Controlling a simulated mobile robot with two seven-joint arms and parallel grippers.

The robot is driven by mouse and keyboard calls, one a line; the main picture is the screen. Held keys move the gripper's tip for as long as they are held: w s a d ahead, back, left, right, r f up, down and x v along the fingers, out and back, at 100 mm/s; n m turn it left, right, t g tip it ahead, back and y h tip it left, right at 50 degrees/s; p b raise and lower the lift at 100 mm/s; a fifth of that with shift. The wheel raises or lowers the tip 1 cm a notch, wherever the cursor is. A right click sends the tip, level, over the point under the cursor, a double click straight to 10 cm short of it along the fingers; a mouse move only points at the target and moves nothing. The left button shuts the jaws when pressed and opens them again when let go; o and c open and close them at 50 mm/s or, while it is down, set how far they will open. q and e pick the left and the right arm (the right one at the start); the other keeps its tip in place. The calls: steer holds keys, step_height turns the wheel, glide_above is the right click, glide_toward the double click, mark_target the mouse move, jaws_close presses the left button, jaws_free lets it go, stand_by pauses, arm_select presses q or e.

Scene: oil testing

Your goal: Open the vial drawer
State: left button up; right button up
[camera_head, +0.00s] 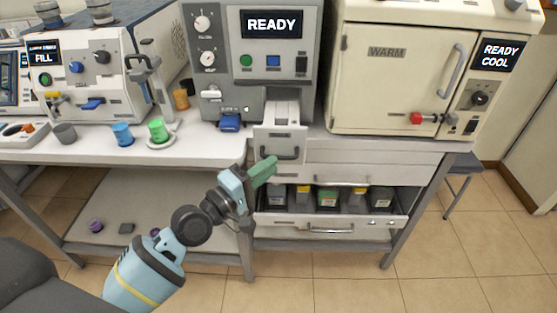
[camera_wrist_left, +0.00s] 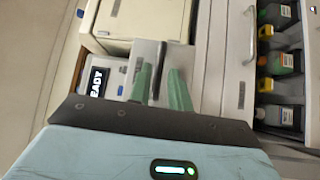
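The vial drawer, which I take to be the narrow drawer (camera_head: 268,138) under the machine marked READY, has a pale front that juts out past the bench edge. Its dark bar handle (camera_head: 281,154) faces me. My left gripper (camera_head: 267,168) has green fingers and is at the lower left of the handle. In the left wrist view the gripper (camera_wrist_left: 160,88) has its fingers apart, with the dark handle (camera_wrist_left: 157,72) lined up between them. I see no clear contact with the handle. My right gripper is not in view.
Below right, a wide drawer (camera_head: 330,228) stands open with several dark bottles (camera_head: 327,198) inside. A closed drawer with a handle (camera_head: 342,182) lies above it. A cream oven (camera_head: 395,80) stands on the right.

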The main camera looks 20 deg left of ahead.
arm_select(q)
steer(key=v, duration=0.3)
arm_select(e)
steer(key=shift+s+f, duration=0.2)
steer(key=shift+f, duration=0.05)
arm_select(q)
steer(key=shift+w, duration=0.1)
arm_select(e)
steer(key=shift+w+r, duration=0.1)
